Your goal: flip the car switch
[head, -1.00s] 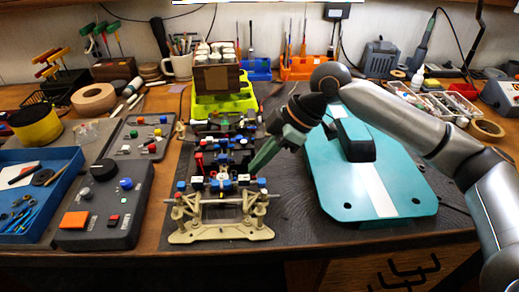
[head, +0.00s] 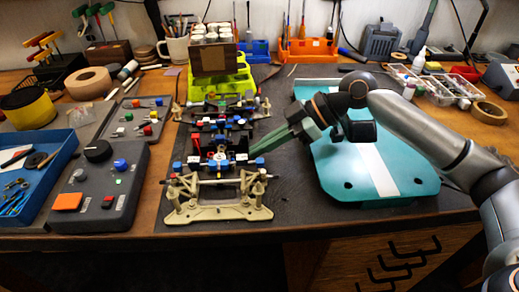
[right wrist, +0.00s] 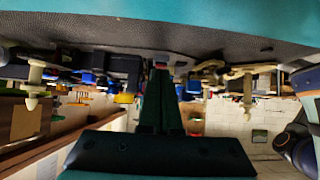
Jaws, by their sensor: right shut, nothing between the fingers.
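The RC car chassis (head: 222,212) stands on the dark mat, its beige end toward me and blue, black and red parts behind. The teal body shell (head: 388,178) lies to its right. My right gripper (head: 254,153) reaches in from the right, with its green fingers shut and empty and their tips at the chassis's right side. In the right wrist view, the fingers (right wrist: 161,72) are together, and a small red part shows by their tips. I cannot tell whether they touch the car. I cannot make out which part is the switch. My left gripper is out of view.
A grey control box (head: 98,190) and a blue tray (head: 40,185) lie to the left. A yellow-green holder (head: 222,84) with a wooden box of jars stands behind the chassis.

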